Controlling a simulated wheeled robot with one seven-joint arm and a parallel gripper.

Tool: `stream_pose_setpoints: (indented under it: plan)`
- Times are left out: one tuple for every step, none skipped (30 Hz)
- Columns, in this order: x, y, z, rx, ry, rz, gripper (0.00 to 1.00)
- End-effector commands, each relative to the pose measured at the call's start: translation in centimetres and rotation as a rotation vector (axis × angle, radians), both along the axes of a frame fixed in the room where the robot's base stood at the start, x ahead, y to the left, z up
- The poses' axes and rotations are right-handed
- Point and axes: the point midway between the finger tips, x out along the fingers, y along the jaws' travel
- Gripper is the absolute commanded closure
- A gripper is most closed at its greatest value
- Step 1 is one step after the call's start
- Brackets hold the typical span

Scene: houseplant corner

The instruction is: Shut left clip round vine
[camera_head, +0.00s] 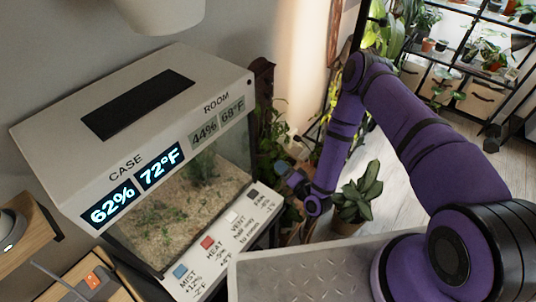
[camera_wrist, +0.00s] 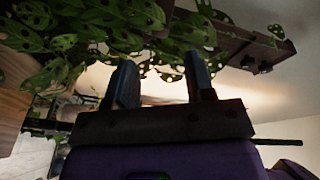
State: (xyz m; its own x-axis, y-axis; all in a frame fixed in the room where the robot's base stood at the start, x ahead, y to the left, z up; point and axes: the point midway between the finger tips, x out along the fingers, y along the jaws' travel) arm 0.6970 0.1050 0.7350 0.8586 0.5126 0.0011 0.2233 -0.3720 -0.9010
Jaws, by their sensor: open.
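My gripper (camera_wrist: 160,82) is open in the wrist view, with nothing between its two dark fingers. The vine (camera_wrist: 90,32), with green leaves full of holes, hangs just beyond and above the fingertips. A dark wooden post (camera_wrist: 235,42) runs behind the leaves. Small dark fittings (camera_wrist: 257,66) stick out near the post's right end; they may be clips, but I cannot tell which is the left one or whether it is open. In the head view my gripper (camera_head: 292,183) is small, beside the glass case and near the vine leaves (camera_head: 272,132). The post (camera_head: 262,82) stands behind.
A glass case (camera_head: 180,195) with lit readouts and labelled buttons stands left of my arm. A potted plant (camera_head: 357,195) is on the floor just right of my gripper. A plant shelf (camera_head: 470,55) stands at the back right. Open floor lies before it.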

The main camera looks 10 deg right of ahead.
Motion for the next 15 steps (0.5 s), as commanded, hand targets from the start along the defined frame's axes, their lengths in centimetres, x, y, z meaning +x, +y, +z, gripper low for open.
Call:
stream_pose_setpoints:
  plan:
    - [0.8,0.5,0.1,0.001,-0.003,0.0,0.51]
    - [1.2,0.8,0.1,0.0,-0.002,0.0,0.51]
    - [1.9,1.1,0.1,0.0,-0.004,0.0,0.51]
    - [2.4,1.4,0.1,0.0,-0.004,0.0,0.51]
    - [2.8,1.7,0.1,0.0,-0.004,0.0,0.51]
    - [3.5,2.1,0.1,0.001,-0.003,0.0,0.51]
    - [3.9,2.4,0.1,0.0,-0.003,0.001,0.51]
    - [4.4,2.6,0.1,0.0,-0.003,0.001,0.51]
    - [4.9,2.9,0.1,-0.001,-0.003,0.0,0.51]
    - [5.3,3.1,0.1,-0.001,-0.003,0.0,0.51]
    - [5.6,3.4,0.1,0.0,-0.001,0.0,0.51]
    - [6.1,3.6,0.1,0.0,-0.001,0.0,0.51]
    - [6.4,3.8,0.0,0.0,-0.001,0.0,0.51]
    - [6.6,4.0,0.0,-0.001,-0.002,0.0,0.51]
    - [6.9,4.2,0.0,-0.001,0.0,0.001,0.51]
